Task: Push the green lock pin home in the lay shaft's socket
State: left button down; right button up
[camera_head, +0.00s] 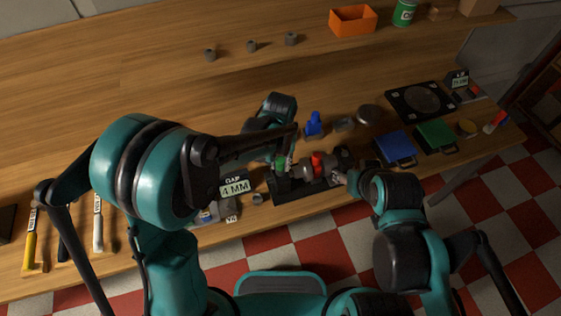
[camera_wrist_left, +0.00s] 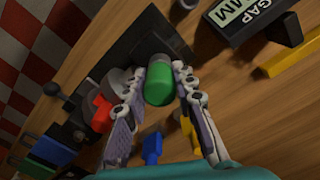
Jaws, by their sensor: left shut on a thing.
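The green lock pin (camera_wrist_left: 158,86) sits between the fingertips of my left gripper (camera_wrist_left: 158,76), which is shut on it. In the wrist view its far end meets a grey round part, probably the socket; how deep it sits is hidden. In the head view the pin (camera_head: 280,163) is at the left end of the black fixture (camera_head: 290,194). The grey shaft assembly with a red part (camera_head: 317,162) lies on the fixture, just right of the pin. My right gripper (camera_head: 345,179) is at the fixture's right end, too small to tell whether its fingers are open.
A "GAP 4 MM" sign (camera_head: 235,187) stands left of the fixture. A blue part (camera_head: 314,124) stands behind it. Blue (camera_head: 396,146) and green (camera_head: 436,134) cases lie to the right. An orange bin (camera_head: 353,20) is at the back. The table's back left is largely clear.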

pick_arm(q)
jog(key=shift+f, duration=0.3)
jog(key=c, duration=1.2)
grip_release()
jog(key=shift+o, duration=0.2)
jog(key=shift+r, duration=0.15)
notch_tip(320, 180, up, 12)
jog(key=shift+f, duration=0.1)
jog(key=shift+s+a+b, duration=0.15)
jog(key=shift+a+b, duration=0.2)
jog(key=shift+a, duration=0.05)
jog(key=s+a+f+n+t+b, duration=0.1)
jog(key=s+a+f+t+b, duration=0.1)
jog(key=s+a, duration=0.4)
jog(key=s+a+f+n+t+b, duration=0.1)
jog(key=s+a+f+t+b, duration=0.2)
jog(key=a, duration=0.8)
jog(key=s+t+b, duration=0.2)
jog(key=shift+s+f, duration=0.35)
jog(key=shift+s, duration=0.05)
